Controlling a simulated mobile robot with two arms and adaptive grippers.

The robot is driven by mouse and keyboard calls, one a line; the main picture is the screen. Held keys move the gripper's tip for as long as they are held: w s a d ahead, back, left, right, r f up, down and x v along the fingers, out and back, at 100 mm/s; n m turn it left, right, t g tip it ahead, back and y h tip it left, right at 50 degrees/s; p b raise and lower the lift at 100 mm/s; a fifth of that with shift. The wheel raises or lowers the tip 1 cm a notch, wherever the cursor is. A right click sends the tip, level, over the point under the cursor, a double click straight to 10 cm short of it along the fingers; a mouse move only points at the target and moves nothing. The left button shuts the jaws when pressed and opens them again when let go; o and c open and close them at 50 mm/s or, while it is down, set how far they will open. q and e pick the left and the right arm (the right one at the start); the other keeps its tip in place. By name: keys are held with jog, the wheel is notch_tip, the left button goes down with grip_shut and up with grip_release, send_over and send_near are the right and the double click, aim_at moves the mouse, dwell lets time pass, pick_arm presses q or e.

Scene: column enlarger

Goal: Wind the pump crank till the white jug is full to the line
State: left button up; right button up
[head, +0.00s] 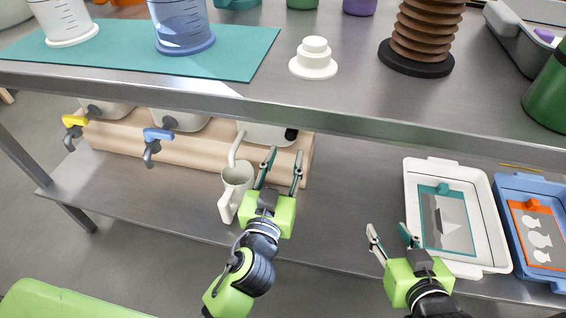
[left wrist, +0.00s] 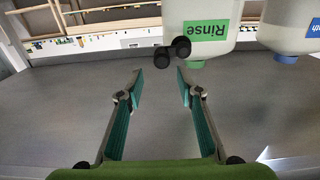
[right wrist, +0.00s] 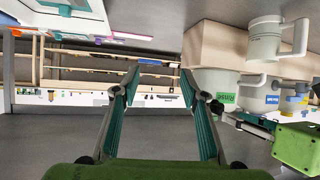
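My right gripper (head: 390,236) is open and empty, near the white tray.
Blue (head: 158,134) and yellow (head: 73,121) taps stick out left of the jug from the wooden stand (head: 200,151). The upper bench edge (head: 330,121) overhangs the lower shelf. White (head: 480,238) and blue (head: 505,183) trays lie at right. The shelf between jug and trays is clear.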

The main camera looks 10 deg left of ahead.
aim_at(292, 139)
pick_arm(q)
jog(key=w, duration=0.2)
jog(key=shift+w+p, duration=0.3)
jog(key=w, duration=0.3)
jog(key=shift+w+d+p, duration=0.1)
jog(key=shift+w+p, duration=0.25)
jog(key=shift+s, duration=0.1)
pick_arm(e)
jog(key=s+d+f+g+h, duration=0.1)
jog(key=s+d+f+g, duration=0.1)
jog(key=s+f, duration=0.3)
jog(key=shift+g, duration=0.8)
jog(key=shift+s, duration=0.1)
pick_arm(q)
jog(key=shift+w+b, duration=0.2)
jog(key=shift+b, duration=0.1)
pick_arm(e)
jog(key=shift+f, duration=0.2)
pick_arm(q)
grip_shut()
